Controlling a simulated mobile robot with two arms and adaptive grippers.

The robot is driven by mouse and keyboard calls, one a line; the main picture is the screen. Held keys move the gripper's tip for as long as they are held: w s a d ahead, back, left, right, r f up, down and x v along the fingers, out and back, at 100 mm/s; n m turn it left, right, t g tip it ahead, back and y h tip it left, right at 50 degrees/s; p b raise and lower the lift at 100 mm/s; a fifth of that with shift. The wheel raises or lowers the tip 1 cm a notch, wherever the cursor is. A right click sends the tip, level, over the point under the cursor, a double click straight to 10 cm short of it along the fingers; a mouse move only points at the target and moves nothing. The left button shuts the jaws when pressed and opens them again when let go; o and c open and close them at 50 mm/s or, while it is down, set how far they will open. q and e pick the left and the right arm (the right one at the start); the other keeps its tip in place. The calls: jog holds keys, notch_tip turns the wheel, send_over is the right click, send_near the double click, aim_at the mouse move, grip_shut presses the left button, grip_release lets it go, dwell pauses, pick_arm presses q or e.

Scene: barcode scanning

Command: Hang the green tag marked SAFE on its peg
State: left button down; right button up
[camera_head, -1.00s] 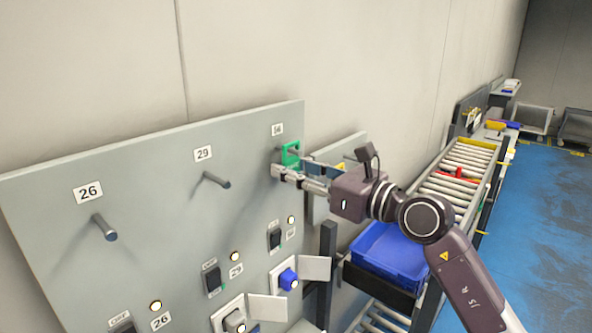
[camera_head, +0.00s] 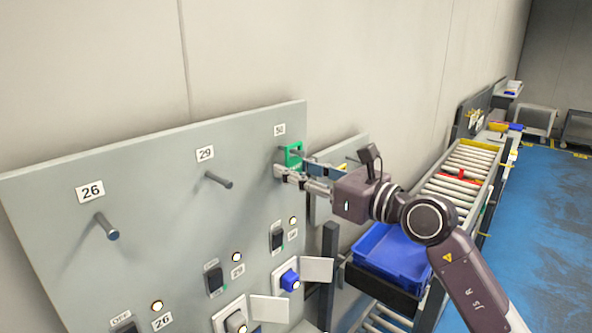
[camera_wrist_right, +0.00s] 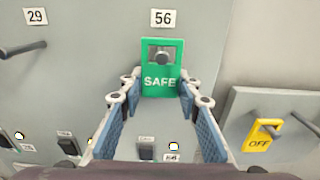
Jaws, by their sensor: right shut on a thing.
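The tag is small in the head view (camera_head: 293,147). Whether it touches the panel, I cannot tell. My left gripper is not in view.
Pegs labelled 29 (camera_head: 218,180) and 26 (camera_head: 106,226) stick out empty to the left. A yellow OFF tag (camera_wrist_right: 262,134) hangs on a smaller panel at the right. Switches and sockets sit below. A blue bin (camera_head: 392,255) stands beyond, by a roller conveyor.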

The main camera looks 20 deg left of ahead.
jog(key=shift+f, duration=0.1)
dwell(0.3)
jog(key=o, duration=1.2)
jog(key=shift+o, duration=0.4)
jog(key=b+v, duration=0.1)
jog(key=v, duration=0.9)
jog(key=shift+b, duration=0.4)
